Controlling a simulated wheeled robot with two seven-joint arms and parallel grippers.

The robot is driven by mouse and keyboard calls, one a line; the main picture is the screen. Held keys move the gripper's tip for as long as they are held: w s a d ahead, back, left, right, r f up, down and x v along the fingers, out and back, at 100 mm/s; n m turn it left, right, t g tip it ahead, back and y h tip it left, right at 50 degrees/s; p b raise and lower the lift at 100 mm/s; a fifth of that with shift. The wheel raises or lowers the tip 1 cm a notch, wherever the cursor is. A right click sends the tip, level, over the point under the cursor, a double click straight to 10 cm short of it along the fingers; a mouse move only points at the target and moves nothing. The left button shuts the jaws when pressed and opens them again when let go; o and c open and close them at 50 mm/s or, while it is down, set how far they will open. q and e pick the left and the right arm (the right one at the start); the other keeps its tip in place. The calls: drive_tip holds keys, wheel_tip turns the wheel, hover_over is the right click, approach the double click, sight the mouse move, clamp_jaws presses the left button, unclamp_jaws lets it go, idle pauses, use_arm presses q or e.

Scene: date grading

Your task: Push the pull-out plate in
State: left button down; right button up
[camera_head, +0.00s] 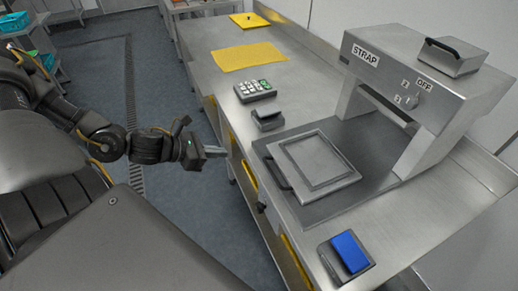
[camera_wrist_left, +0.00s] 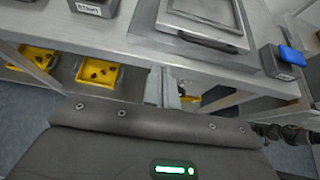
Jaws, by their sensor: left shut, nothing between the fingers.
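The pull-out plate (camera_head: 330,181) is a flat, light metal plate with a raised dark rectangular frame and a dark bar handle (camera_head: 277,173) on its left, counter-edge side. It sits out in front of the arch of the machine labelled STRAP (camera_head: 384,62), on the dark base. My left gripper (camera_head: 222,152) is shut and empty, just off the counter's front edge, to the left of the handle and apart from it. In the left wrist view the shut fingers (camera_wrist_left: 163,88) point toward the counter edge, with the plate (camera_wrist_left: 205,12) and its handle (camera_wrist_left: 206,43) beyond. My right gripper is not in view.
A keypad (camera_head: 255,90), a small dark-topped block (camera_head: 267,118) and a yellow mat (camera_head: 246,56) lie farther back on the counter. A blue-topped block (camera_head: 350,252) stands near the front. Yellow trays of dates (camera_wrist_left: 97,72) sit under the counter.

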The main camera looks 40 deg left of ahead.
use_arm(q)
drive_tip(key=shift+d, duration=0.1)
drive_tip(key=b, duration=0.5)
approach(268, 152)
drive_tip(key=f, duration=0.2)
drive_tip(key=w, duration=0.1)
drive_tip(key=w+d+p, duration=0.2)
drive_tip(key=shift+w+f, duration=0.3)
drive_tip(key=shift+w, duration=0.05)
drive_tip(key=shift+w+d+f+p, duration=0.2)
drive_tip(key=shift+w+d+p, duration=0.1)
drive_tip(key=shift+w+p, duration=0.2)
drive_tip(key=shift+w, duration=0.1)
